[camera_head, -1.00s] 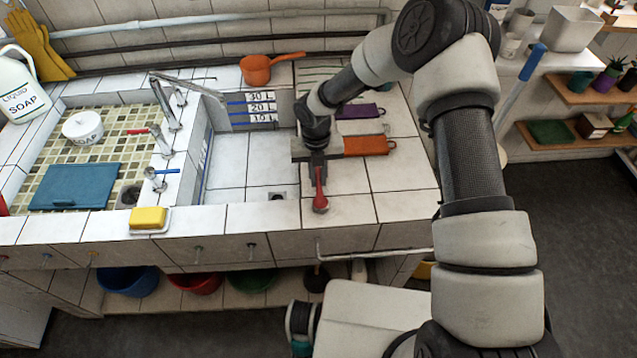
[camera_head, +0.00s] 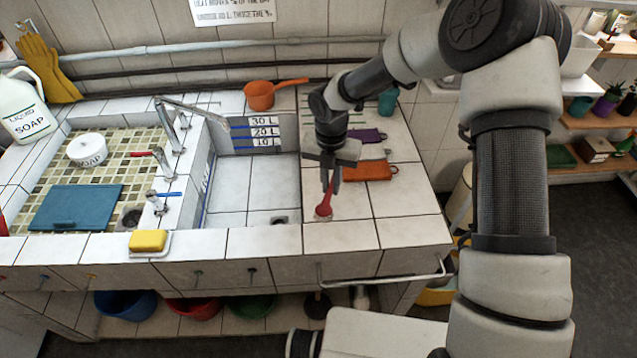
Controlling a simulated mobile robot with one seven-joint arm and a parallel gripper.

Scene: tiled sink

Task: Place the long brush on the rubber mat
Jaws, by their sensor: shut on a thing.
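My gripper (camera_head: 331,183) points down over the tiled counter right of the deep basin. It is shut on a red long-handled item with a rounded end, which I take as the long brush (camera_head: 325,205). The brush hangs steeply, its head lowest; I cannot tell whether it touches the tiles. A flat blue slab (camera_head: 75,207) lies in the left mosaic-tiled sink; it may be the rubber mat, but its material is unclear.
An orange pan (camera_head: 260,95) stands at the back. Taps (camera_head: 168,150) rise between the sinks. A yellow sponge (camera_head: 148,241) sits on the front ledge, and a white soap pot (camera_head: 87,150) stands in the left sink.

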